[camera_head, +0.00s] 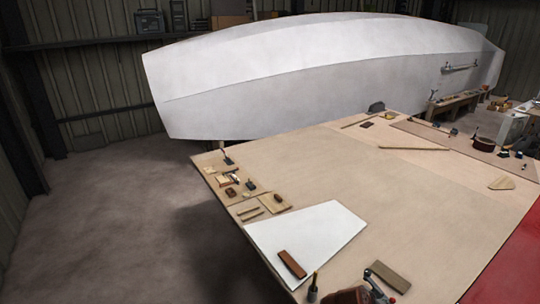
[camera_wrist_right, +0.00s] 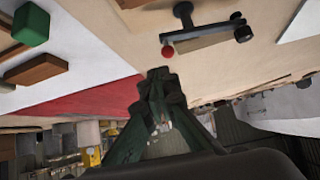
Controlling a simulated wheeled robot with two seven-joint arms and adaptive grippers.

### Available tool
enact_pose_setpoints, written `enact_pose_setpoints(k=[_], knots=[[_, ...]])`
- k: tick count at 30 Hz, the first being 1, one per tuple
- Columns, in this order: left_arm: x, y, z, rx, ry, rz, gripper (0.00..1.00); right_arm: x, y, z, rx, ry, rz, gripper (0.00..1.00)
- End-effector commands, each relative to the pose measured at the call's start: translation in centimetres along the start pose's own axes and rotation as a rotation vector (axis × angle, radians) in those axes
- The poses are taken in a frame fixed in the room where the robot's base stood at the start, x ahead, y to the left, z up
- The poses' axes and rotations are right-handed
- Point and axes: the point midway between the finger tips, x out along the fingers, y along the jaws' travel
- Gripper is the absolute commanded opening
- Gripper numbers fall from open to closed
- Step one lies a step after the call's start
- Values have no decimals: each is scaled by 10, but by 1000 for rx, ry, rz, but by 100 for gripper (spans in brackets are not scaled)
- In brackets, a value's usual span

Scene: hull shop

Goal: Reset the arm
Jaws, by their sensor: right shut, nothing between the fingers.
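My right gripper (camera_wrist_right: 160,78) shows in the right wrist view, its dark fingers together and nothing between them. It is clear of the pale table surface seen beyond it. A dark tool with a red ball end (camera_wrist_right: 168,51) lies on the surface just beyond the fingertips in that view.
In the head view the large worktable (camera_head: 330,185) carries a white panel (camera_head: 305,235), a brown block (camera_head: 291,264), another wood block (camera_head: 387,277) and small tools along its edges. Its middle is clear. A white hull (camera_head: 320,80) stands behind. A green block (camera_wrist_right: 31,24) shows in the wrist view.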

Motion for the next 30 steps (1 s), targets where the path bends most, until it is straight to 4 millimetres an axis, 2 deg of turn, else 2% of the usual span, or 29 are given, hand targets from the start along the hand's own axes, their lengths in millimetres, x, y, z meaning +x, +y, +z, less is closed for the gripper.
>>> enact_pose_setpoints(k=[12, 17, 20, 25, 30], knots=[[0, -2, -14, 3, 19, -2, 40, 22, 66, 35, -121, -75, -16, 0], [0, -1, -5, 1, 8, -1, 40, 26, 100, 59, -211, -120, -47, 0], [0, -1, 1, 0, 0, -1, 40, 26, 128, 78, -289, -158, -76, 0], [0, -1, 2, 0, -1, -1, 40, 9, 187, 126, -492, -245, -178, 0], [0, -1, 2, 0, -1, -1, 40, -18, 225, 163, -662, -313, -288, 0]])
